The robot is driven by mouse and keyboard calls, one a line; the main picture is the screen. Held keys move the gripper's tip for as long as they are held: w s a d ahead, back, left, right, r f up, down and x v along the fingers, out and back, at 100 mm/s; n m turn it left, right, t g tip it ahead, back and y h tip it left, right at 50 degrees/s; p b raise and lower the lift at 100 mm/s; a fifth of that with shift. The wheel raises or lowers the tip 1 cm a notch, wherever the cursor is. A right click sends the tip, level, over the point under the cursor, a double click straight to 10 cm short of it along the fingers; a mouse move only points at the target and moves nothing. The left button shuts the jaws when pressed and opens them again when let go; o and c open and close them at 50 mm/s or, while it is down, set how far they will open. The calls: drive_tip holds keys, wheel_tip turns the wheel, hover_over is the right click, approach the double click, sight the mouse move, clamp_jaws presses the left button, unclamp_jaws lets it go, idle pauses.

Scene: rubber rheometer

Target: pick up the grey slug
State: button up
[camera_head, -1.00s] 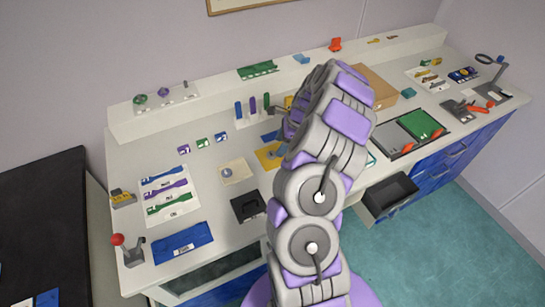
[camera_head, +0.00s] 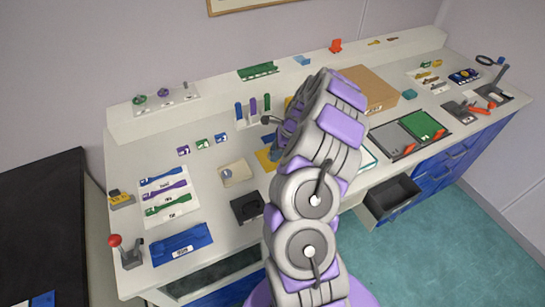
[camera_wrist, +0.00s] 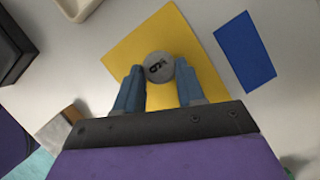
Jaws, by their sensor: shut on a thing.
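The grey slug (camera_wrist: 158,67) is a round grey disc with a dark marking on its face. In the wrist view it sits between the blue fingertips of my gripper (camera_wrist: 160,84), which is shut on it. A yellow mat (camera_wrist: 128,48) shows behind the slug and fingers. I cannot tell how far the slug is above the mat. In the head view, my arm hides the slug, and part of the yellow mat (camera_head: 264,158) shows left of the arm.
A blue rectangle (camera_wrist: 245,52) lies right of the yellow mat in the wrist view. A black box-like item (camera_head: 247,206) and a beige piece (camera_head: 236,174) are left of my arm. A cardboard box (camera_head: 368,88) stands behind it on the right. An open drawer (camera_head: 392,200) juts out below.

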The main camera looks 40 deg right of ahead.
drive_tip(key=shift+a, duration=0.15)
drive_tip(key=shift+c, duration=1.3)
